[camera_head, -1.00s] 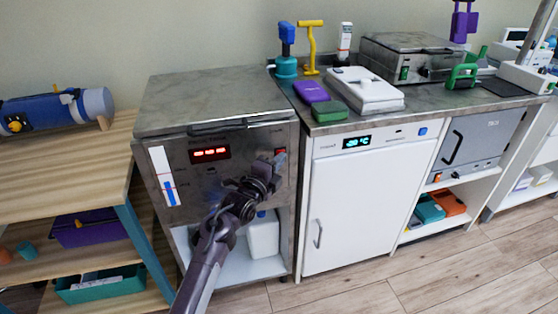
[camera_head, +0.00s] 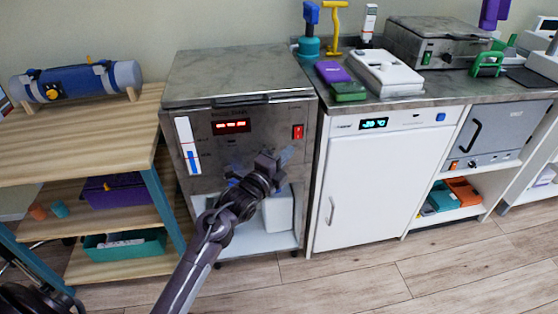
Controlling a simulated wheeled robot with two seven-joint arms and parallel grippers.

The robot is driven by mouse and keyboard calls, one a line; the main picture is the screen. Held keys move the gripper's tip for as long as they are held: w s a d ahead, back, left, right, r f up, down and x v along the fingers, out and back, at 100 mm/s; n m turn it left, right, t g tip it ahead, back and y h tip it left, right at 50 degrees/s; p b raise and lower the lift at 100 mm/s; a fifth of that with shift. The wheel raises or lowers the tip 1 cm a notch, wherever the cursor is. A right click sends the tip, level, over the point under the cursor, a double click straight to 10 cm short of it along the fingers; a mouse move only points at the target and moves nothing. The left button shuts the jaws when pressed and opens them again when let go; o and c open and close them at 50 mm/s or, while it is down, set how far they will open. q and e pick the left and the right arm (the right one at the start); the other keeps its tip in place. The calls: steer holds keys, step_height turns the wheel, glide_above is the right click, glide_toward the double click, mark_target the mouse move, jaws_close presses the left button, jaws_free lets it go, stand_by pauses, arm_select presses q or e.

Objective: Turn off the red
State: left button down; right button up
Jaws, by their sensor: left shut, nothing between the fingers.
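A red rocker switch (camera_head: 298,132) is on the right side of the front panel of a steel cabinet unit (camera_head: 205,150). A red lit display (camera_head: 231,127) glows on the same panel, left of the switch. My left gripper (camera_head: 277,163) is shut and empty, in front of the panel, a little below and to the left of the switch. It looks apart from the switch. The switch is in plain view; whether it is pressed at top or bottom is too small to tell. My right gripper is out of view.
A white fridge (camera_head: 370,180) with a blue-lit display stands to the right. A wooden shelf (camera_head: 90,125) with a blue cylinder (camera_head: 85,82) on top stands to the left. A white container (camera_head: 279,212) sits under the unit. The floor in front is clear.

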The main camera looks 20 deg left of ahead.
arm_select(q)
steer(key=v, duration=0.3)
steer(key=shift+s+r, duration=0.2)
steer(key=shift+r, duration=0.05)
